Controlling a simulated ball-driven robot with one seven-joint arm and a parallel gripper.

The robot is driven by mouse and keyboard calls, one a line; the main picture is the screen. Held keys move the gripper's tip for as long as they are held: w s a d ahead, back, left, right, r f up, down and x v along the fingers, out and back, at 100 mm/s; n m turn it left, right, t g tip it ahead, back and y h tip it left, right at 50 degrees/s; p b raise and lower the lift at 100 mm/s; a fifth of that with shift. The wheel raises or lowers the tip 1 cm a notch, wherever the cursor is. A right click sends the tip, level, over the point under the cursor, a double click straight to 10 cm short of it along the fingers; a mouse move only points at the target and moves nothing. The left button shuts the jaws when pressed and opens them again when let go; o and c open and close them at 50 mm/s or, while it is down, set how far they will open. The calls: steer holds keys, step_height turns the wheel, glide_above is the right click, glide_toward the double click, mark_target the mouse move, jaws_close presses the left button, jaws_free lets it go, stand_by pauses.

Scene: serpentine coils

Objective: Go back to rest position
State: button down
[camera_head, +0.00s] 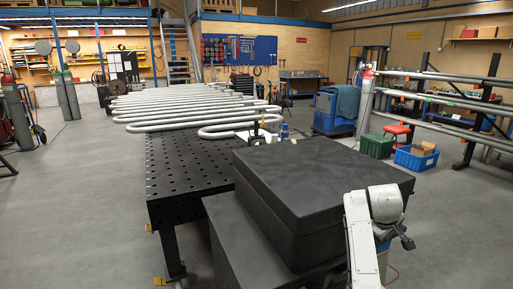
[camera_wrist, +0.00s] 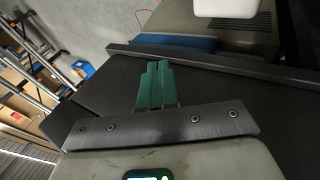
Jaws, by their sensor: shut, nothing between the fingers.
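My gripper (camera_wrist: 155,70) shows in the wrist view as two teal fingers that lie side by side, with nothing visible between them. It points over a dark flat surface and holds no object. In the head view, my white arm is bent at the lower right, and its finger tips cannot be made out there. The serpentine coil (camera_head: 190,109) of pale tubes lies on the black perforated table (camera_head: 183,166), well away from my arm.
Blue crate (camera_head: 417,158) and green crate (camera_head: 377,146) stand on the floor at right, near a pipe rack (camera_head: 450,100). Gas cylinders (camera_head: 68,95) stand at left. Grey floor (camera_head: 80,220) is clear at lower left.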

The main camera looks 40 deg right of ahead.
steer(key=a+f+y, duration=0.1)
steer(key=a+f, duration=0.4)
steer(key=a, duration=0.3)
steer(key=a+f+n+t+y, duration=0.1)
steer(key=a+f, duration=0.3)
steer(key=a, duration=0.3)
steer(key=a+f+y, duration=0.1)
steer(key=a+f, duration=0.4)
steer(key=a, duration=0.3)
steer(key=s+a+f+y, duration=0.1)
steer(key=s+a+f, duration=0.1)
steer(key=s+a, duration=0.5)
steer(key=s+a+f+n+y+b, duration=0.1)
steer(key=s+a+y, duration=0.1)
steer(key=s+a, duration=0.6)
steer(key=a, duration=0.6)
steer(key=shift+f+g, duration=0.3)
steer(key=shift+f, duration=0.1)
